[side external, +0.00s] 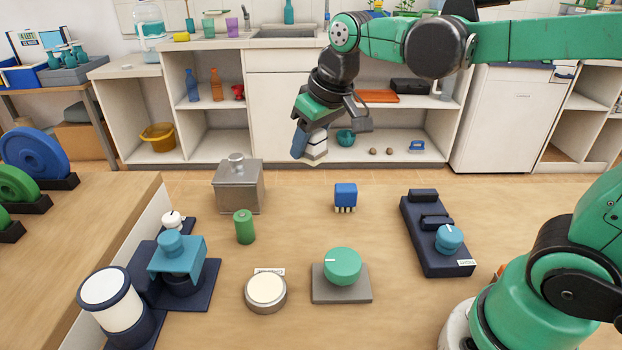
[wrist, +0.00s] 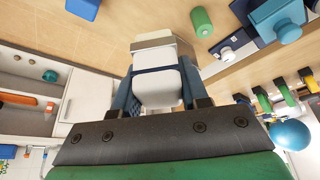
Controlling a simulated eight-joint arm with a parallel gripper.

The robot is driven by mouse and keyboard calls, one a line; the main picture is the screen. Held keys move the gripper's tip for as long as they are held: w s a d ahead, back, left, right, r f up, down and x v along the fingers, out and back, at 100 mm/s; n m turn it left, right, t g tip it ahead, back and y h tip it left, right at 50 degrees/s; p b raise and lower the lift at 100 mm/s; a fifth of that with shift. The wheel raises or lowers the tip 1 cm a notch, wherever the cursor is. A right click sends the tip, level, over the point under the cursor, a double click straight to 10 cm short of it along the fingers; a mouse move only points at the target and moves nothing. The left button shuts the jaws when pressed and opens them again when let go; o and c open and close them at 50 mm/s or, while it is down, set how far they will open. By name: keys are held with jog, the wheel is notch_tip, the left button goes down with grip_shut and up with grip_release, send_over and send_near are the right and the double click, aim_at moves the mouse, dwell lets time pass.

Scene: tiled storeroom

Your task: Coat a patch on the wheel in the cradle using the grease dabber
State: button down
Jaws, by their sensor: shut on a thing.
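My gripper (side external: 309,148) is raised above the far edge of the table, pointing down. It is shut on a white block-like thing with a dark band, which looks like the grease dabber (wrist: 158,85); its far end is pale grey. In the side view the held thing (side external: 317,146) is partly hidden by the fingers. A blue wheel (side external: 36,150) stands upright in a dark cradle (side external: 62,183) at the left. Green wheels (side external: 14,184) stand in similar cradles in front of it. My gripper is far to the right of these wheels, touching none.
A lidded metal box (side external: 238,190), green cylinder (side external: 244,227), blue brush-like block (side external: 345,193), round cream-topped tin (side external: 266,289) and green dial (side external: 342,265) stand on the table. Navy devices stand left (side external: 178,262) and right (side external: 430,240). Cabinets (side external: 285,110) line the back.

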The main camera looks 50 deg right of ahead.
jog(key=shift+s+d+r, duration=0.15)
jog(key=shift+s+d, duration=0.05)
send_over(332, 257)
jog(key=s+d, duration=0.1)
jog(key=d, duration=0.1)
notch_tip(332, 257, down, 3)
jog(key=shift+n, duration=0.3)
jog(key=shift+s+f, duration=0.25)
jog(key=shift+f, duration=0.65)
jog(key=shift+s+f, duration=0.2)
jog(key=shift+f, duration=0.75)
jog(key=shift+s+f, duration=0.25)
jog(key=shift+f, duration=0.65)
notch_tip(332, 257, down, 3)
jog(key=shift+w+r, duration=0.1)
jog(key=shift+w, duration=0.05)
jog(key=shift+w+a+f, duration=0.3)
jog(key=shift+w+a, duration=0.25)
jog(key=shift+w+a+r, duration=0.1)
jog(key=shift+w+a, duration=0.35)
jog(key=shift+a, duration=0.05)
jog(key=shift+w+a, duration=0.45)
jog(key=shift+s+d, duration=1.4)
jog(key=shift+d, duration=0.1)
jog(key=r, duration=0.3)
jog(key=shift+s+r, duration=0.2)
jog(key=shift+r, duration=0.1)
notch_tip(332, 257, up, 5)
jog(key=shift+f, duration=0.1)
